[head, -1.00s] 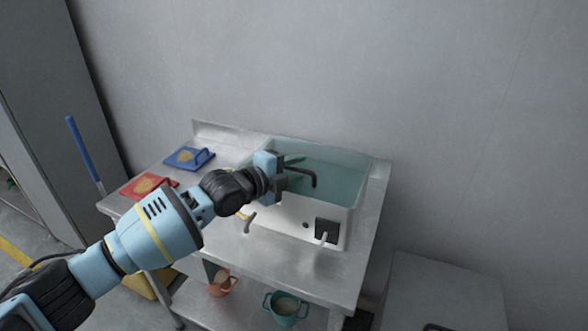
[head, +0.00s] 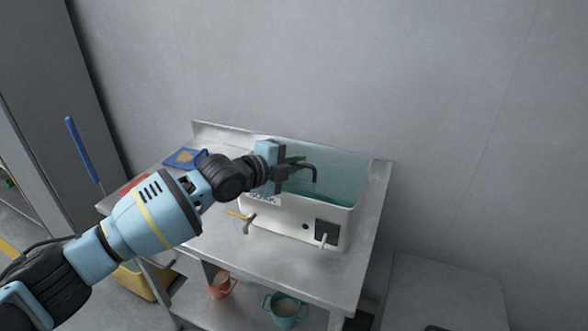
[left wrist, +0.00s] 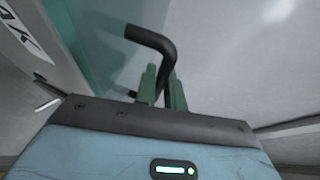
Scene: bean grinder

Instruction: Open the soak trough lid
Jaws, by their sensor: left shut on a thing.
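The soak trough (head: 290,222) is a white basin on the metal table, with "SOAK" lettering partly showing on its front. Teal see-through material, which I take for the lid (head: 341,180), shows within its rim. I cannot tell whether it is raised. The black bent handle (head: 313,170) shows beside my left gripper (head: 292,171), over the trough's left part. In the left wrist view, the green fingers (left wrist: 161,88) are shut on the black handle (left wrist: 152,38); the teal panel (left wrist: 108,55) lies behind. The gripper hides part of the trough's left end. My right gripper is out of view.
The metal table (head: 270,262) has a blue board (head: 181,158) and a mostly hidden red board (head: 133,184) at its left. An orange mug (head: 220,288) and a teal pot (head: 285,308) stand on the lower shelf. The wall (head: 420,100) is close behind.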

